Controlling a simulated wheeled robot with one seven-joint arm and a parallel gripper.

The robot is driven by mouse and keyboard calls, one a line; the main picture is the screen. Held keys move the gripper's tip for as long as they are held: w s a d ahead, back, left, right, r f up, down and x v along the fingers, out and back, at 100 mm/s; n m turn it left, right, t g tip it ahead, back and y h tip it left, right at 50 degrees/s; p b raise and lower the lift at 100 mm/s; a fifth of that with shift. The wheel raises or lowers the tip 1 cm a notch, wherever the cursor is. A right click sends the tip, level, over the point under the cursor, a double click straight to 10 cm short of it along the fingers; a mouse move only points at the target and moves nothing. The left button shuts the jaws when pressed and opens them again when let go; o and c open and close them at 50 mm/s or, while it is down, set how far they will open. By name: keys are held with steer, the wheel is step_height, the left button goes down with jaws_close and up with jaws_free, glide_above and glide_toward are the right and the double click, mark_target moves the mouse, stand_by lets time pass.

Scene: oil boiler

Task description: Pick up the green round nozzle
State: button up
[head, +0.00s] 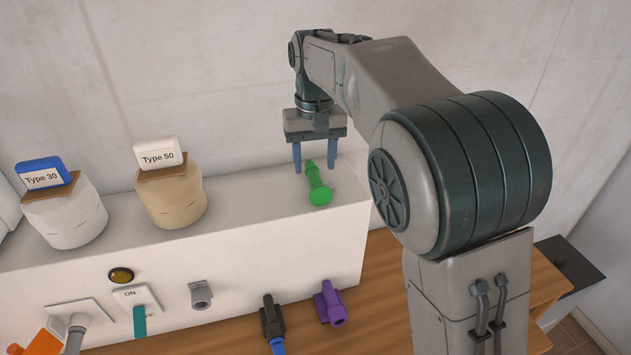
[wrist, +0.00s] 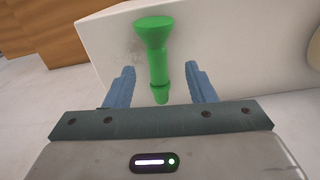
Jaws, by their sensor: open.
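In the wrist view the fingers of my gripper (wrist: 160,78) stand on either side of the nozzle's narrow end, with gaps on both sides. Nothing is held. I cannot tell the exact height of the fingertips over the ledge.
A jar labelled Type 50 (head: 172,200) and a jar labelled Type 30 (head: 65,216) stand left on the ledge. A purple nozzle (head: 330,303) and a black one (head: 272,318) are below, by the ledge's front. The wall (head: 210,60) is close behind.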

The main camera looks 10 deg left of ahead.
mark_target(316, 177)
steer(key=f, duration=0.1)
steer(key=f+b, duration=0.1)
steer(key=f, duration=0.2)
steer(key=shift+w, duration=0.35)
steer(key=shift+f+b, duration=0.55)
steer(key=shift+b, duration=0.2)
steer(key=shift+d+r, duration=0.1)
jaws_close()
